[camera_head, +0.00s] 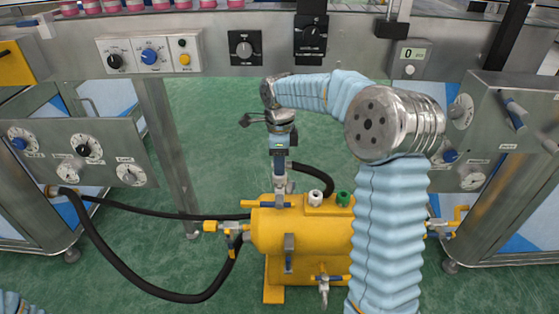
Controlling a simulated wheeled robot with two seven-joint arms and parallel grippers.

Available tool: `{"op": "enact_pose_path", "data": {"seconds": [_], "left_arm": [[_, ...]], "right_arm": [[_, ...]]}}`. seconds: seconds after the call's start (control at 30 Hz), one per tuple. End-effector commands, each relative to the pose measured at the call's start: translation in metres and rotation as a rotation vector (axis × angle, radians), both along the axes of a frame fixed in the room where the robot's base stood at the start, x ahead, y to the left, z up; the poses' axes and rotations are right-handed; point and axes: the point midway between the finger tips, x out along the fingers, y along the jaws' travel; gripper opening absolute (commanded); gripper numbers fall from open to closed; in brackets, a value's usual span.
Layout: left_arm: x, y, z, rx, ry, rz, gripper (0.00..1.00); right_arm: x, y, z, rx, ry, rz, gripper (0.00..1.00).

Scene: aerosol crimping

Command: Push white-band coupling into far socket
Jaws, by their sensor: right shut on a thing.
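A yellow tank (275,235) stands on the green floor in the middle of the head view. My right gripper (280,172) points down above the left part of the tank's top. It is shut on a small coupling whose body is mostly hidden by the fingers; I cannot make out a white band. A metal fitting (281,188) stands directly below the fingers; I cannot tell whether coupling and fitting touch. A white fitting (315,197) and a green fitting (343,198) stand to the right on the tank's top. My left gripper is out of view.
A black hose (318,172) curves between the gripper and the tank. Another black hose (130,287) loops on the left to the yellow side valve (232,228). Grey control panels (82,150) and (500,110) stand either side. Machine panels (150,55) cross the back.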

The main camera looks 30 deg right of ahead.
Motion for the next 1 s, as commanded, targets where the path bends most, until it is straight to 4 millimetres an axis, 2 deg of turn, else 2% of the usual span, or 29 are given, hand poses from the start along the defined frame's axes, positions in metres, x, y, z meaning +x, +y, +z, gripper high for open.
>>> {"op": "enact_pose_path", "data": {"seconds": [0.5,1.0], "left_arm": [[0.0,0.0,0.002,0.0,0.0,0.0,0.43],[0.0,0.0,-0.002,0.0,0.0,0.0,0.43]], "right_arm": [[0.0,0.0,-0.001,0.0,0.0,0.0,0.0],[0.0,0.0,-0.01,0.0,0.0,0.0,0.0]]}}
